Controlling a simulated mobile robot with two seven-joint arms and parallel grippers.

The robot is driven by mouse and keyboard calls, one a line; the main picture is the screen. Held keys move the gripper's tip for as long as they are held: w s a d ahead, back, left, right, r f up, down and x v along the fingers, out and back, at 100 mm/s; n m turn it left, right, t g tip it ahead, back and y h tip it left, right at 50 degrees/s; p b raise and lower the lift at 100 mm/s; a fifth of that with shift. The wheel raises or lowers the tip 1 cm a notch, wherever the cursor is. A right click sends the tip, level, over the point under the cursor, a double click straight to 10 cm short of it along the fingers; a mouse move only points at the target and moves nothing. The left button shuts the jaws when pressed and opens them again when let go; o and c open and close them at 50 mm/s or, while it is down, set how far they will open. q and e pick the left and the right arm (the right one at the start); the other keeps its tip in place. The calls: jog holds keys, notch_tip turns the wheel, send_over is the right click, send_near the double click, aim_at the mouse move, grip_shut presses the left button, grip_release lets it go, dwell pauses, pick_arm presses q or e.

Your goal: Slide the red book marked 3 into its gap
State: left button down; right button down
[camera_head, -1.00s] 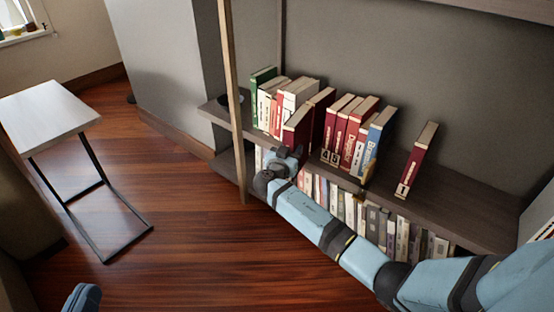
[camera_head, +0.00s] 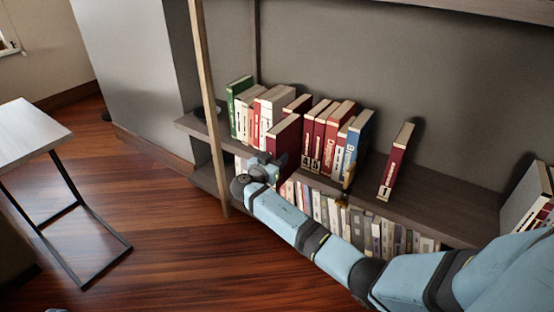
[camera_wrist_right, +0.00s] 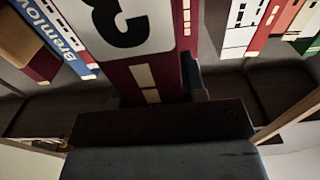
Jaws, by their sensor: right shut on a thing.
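The red book marked 3 (camera_head: 283,137) is upright at the front of the upper shelf and sticks out from the row. My right gripper (camera_head: 264,168) is shut on its lower front part. In the right wrist view the book (camera_wrist_right: 145,75) fills the middle, its big 3 on a white label upside down, close against the dark gripper (camera_wrist_right: 160,120).
A blue book (camera_head: 357,134) ends the right group, and a red book marked 1 (camera_head: 396,162) stands alone further right. White and green books (camera_head: 240,108) stand left. A wooden post (camera_head: 207,100) rises at the shelf's left. Bare shelf (camera_head: 440,205) lies at right.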

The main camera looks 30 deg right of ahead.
aim_at(291, 145)
jog(key=shift+r+b, duration=0.2)
jog(key=shift+b, duration=0.25)
dwell(1.0)
jog(key=shift+w+d, duration=0.1)
jog(key=shift+d, duration=0.05)
dwell(0.7)
jog(key=shift+x, duration=1.1)
jog(key=shift+d, duration=0.15)
jog(key=shift+x, duration=1.1)
jog(key=shift+x, duration=1.6)
jog(key=shift+f, duration=0.25)
jog(key=c, duration=0.6)
grip_release()
